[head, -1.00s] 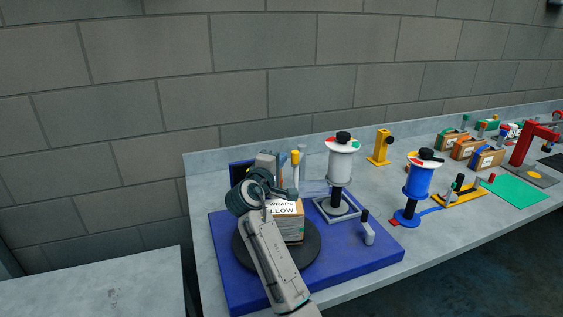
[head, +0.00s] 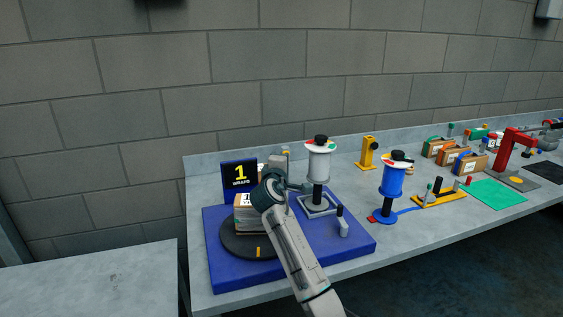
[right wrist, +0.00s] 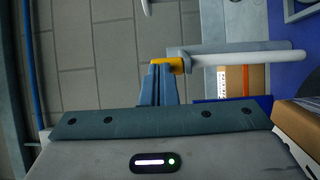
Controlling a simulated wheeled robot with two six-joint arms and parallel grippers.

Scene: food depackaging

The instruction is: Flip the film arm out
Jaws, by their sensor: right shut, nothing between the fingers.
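In the right wrist view, my right gripper (right wrist: 160,75) is shut and empty. Its fingertips are right beside the yellow piece (right wrist: 177,65) at the end of a pale rod with a grey collar (right wrist: 240,59), apparently the film arm; I cannot tell whether they touch. In the head view my right gripper (head: 284,176) is over the back of the blue wrapping station (head: 330,262), where my wrist hides most of the film arm. A carton (head: 247,221) stands on the black turntable (head: 236,245). A white film spool (head: 318,165) stands to its right. My left gripper is not in view.
A blue sign marked 1 WRAPS (head: 240,177) stands behind the carton. A small grey handle (head: 342,225) is at the station's right. A blue spool (head: 391,180) and a yellow stand (head: 367,154) are further right. The bench front right of the station is clear.

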